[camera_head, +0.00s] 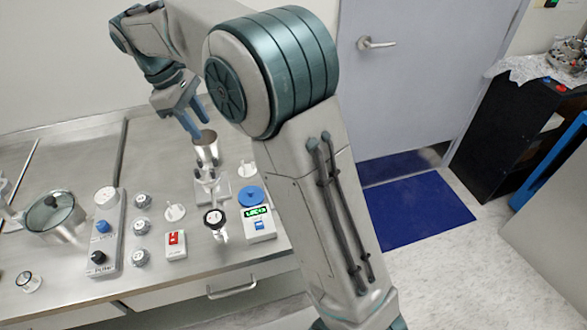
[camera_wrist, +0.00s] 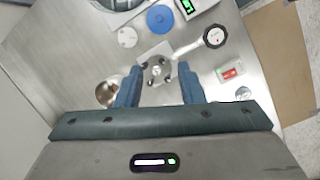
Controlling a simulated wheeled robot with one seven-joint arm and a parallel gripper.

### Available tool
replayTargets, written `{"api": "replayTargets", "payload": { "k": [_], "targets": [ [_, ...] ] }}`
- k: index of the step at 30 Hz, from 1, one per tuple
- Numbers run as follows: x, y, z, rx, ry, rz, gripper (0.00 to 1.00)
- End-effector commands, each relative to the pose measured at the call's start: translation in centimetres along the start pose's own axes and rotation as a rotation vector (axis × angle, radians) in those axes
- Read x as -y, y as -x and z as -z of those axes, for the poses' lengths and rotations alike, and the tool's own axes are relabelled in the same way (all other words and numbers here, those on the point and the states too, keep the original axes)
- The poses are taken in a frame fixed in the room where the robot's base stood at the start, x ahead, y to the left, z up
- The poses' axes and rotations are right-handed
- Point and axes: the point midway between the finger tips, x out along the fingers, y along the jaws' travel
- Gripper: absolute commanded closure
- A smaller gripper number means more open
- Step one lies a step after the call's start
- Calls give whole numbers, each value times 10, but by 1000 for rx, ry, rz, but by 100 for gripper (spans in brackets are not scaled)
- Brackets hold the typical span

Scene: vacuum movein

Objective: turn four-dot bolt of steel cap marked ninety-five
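A small steel cap or flange (camera_wrist: 157,72) with several dark-headed bolts around it shows between my fingers in the wrist view. In the head view the same steel fitting (camera_head: 206,178) stands on a plate on the bench. The dot marks and the number ninety-five are too small to read. My gripper (camera_wrist: 160,68) is open and empty, with a finger to either side of the cap in the wrist picture. In the head view my gripper (camera_head: 201,130) is above the bench, over the steel cup (camera_head: 206,146) behind the fitting; no contact is clear.
A black-rimmed round dial (camera_head: 214,218) is joined in front of the fitting. Blue disc (camera_head: 250,194), green-lit readout box (camera_head: 260,226) and red switch box (camera_head: 176,244) stand nearby. A knob panel (camera_head: 103,240) and glass-lidded pot (camera_head: 52,215) are at left. Bare steel bench lies behind.

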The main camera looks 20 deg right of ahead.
Motion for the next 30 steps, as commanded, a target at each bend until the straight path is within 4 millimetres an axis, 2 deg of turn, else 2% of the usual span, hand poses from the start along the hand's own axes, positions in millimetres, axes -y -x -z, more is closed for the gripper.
{"api": "replayTargets", "payload": {
  "k": [3, 14, 30],
  "targets": [
    [2, 3, -21, -27, -61, -2, 65],
    [15, 2, -75, -108, -241, 1, 65],
    [49, -13, -148, -232, -528, 14, 65]
  ]
}}
